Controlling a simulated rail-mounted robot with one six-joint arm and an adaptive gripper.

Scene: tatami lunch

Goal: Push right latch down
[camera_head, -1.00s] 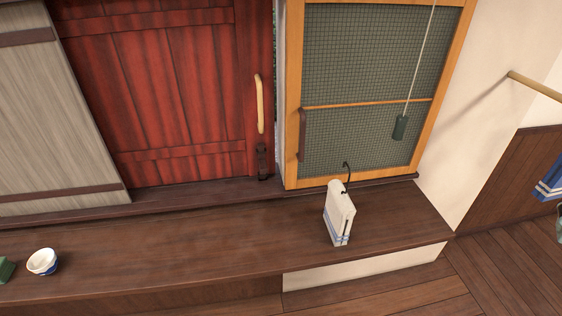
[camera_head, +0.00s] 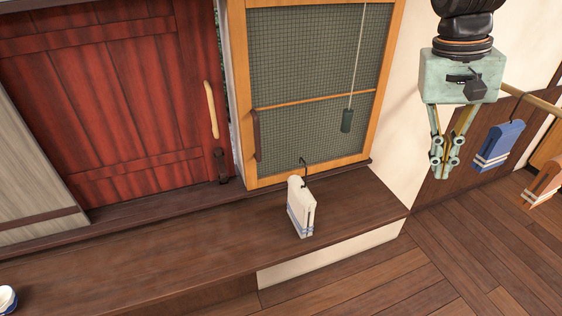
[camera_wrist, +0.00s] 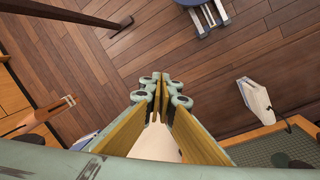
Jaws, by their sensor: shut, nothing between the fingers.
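A dark latch (camera_head: 221,165) sits low on the right edge of the red door (camera_head: 110,90), below a pale wooden handle (camera_head: 211,110). My gripper (camera_head: 441,175) hangs fingers-down at the upper right of the head view, well to the right of the latch and apart from it. Its fingers are together and empty. In the wrist view the shut fingers (camera_wrist: 160,80) point at the wooden floor, and the latch is not seen there.
A mesh sliding panel (camera_head: 310,130) with a hanging cord weight (camera_head: 347,120) stands right of the door. A blue cloth (camera_head: 499,145) and an orange cloth (camera_head: 544,186) hang at right.

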